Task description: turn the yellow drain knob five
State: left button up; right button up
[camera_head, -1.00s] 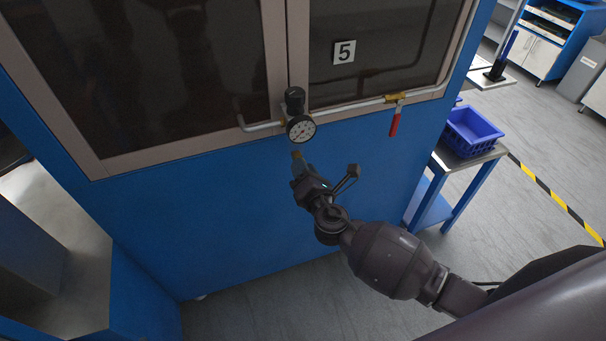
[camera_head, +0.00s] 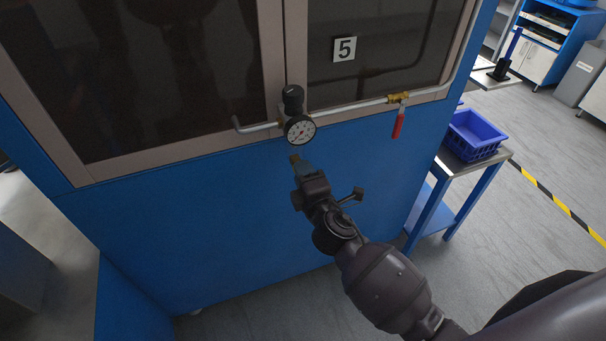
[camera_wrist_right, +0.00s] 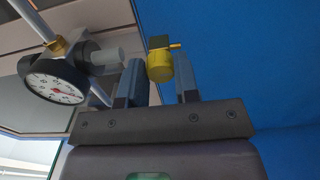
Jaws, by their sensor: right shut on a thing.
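The yellow drain knob (camera_wrist_right: 160,67) is a small yellow cylinder with a thin pin across its top. In the right wrist view it lies between the two fingers of my right gripper (camera_wrist_right: 160,84), which is shut on it. In the head view the knob (camera_head: 294,158) shows small and brassy at the fingertips of my right gripper (camera_head: 300,166), below the round gauge. My left gripper is in neither view.
The round gauge (camera_head: 300,129) with its black regulator (camera_head: 292,99) sits just above the gripper on a grey pipe. A red valve handle (camera_head: 398,122) hangs to the right. A blue crate (camera_head: 474,132) stands on a side table. The blue panel below is bare.

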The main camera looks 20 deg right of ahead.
dwell(0.4)
jog(key=o, duration=0.9)
jog(key=shift+o, duration=0.2)
jog(key=s, duration=1.1)
jog(key=shift+d, duration=0.2)
jog(key=shift+w+m, duration=0.1)
jog(key=shift+m, duration=0.2)
jog(key=s+d+f+m+g, duration=0.3)
jog(key=s+d+f+m, duration=0.2)
jog(key=s+f+m, duration=0.2)
jog(key=s+d+f+m+g, duration=0.4)
jog(key=s+f+m, duration=0.4)
jog(key=f+m, duration=0.1)
jog(key=shift+s+d+f+m+h, duration=0.25)
jog(key=shift+d+m+h, duration=0.15)
jog(key=shift+m, duration=0.1)
